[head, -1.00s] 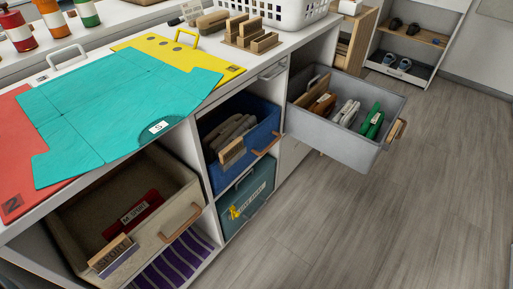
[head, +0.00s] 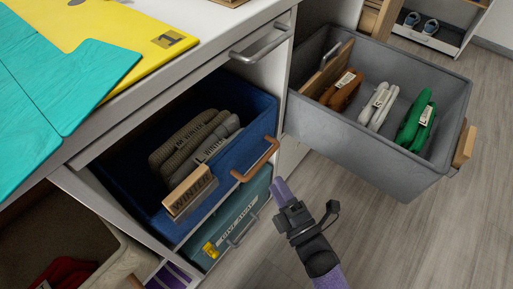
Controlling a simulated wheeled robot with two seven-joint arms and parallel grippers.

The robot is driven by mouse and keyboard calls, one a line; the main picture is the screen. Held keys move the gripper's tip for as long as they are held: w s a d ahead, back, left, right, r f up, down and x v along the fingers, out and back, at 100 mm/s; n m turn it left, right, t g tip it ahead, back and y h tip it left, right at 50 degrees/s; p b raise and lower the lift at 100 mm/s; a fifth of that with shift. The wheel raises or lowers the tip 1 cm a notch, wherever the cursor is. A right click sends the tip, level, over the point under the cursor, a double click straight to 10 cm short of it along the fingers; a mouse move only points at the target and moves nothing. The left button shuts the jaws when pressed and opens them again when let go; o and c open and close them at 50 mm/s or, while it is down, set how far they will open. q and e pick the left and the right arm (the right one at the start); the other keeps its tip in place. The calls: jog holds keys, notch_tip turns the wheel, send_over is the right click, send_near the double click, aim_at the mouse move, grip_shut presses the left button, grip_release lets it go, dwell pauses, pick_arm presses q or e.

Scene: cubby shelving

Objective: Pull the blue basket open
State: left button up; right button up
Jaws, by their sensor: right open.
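The blue basket (head: 238,147) sits in its cubby in the head view, with its front edge about at the shelf opening. It has a brown handle (head: 256,160) on its front and a wooden "WINTER" tag (head: 190,193) at its rim. Folded grey garments (head: 194,138) lie inside. My right gripper (head: 288,200) is open and empty, below and a little right of the handle and apart from it in the picture. Its purple finger points up toward the basket front. My left gripper is out of view.
A grey drawer (head: 350,137) with folded items stands pulled out at the right. A teal "GIVE AWAY" box (head: 222,240) is below the blue basket, and a beige basket (head: 110,262) is at lower left. A metal handle (head: 262,47) juts out above. Floor at lower right is clear.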

aim_at(263, 160)
jog(key=x, duration=0.1)
jog(key=b+x, duration=0.1)
jog(key=x, duration=0.2)
jog(key=shift+w+a+f, duration=0.1)
jog(key=shift+f, duration=0.15)
jog(key=b+x, duration=0.1)
jog(key=x, duration=0.1)
jog(key=shift+w+a+r, duration=0.1)
jog(key=shift+w+r, duration=0.05)
jog(key=shift+w, duration=0.1)
jog(key=shift+w+a+r, duration=0.15)
jog(key=shift+w+a, duration=0.05)
jog(key=shift+w, duration=0.05)
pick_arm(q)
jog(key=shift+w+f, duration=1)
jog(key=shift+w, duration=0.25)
pick_arm(e)
grip_shut()
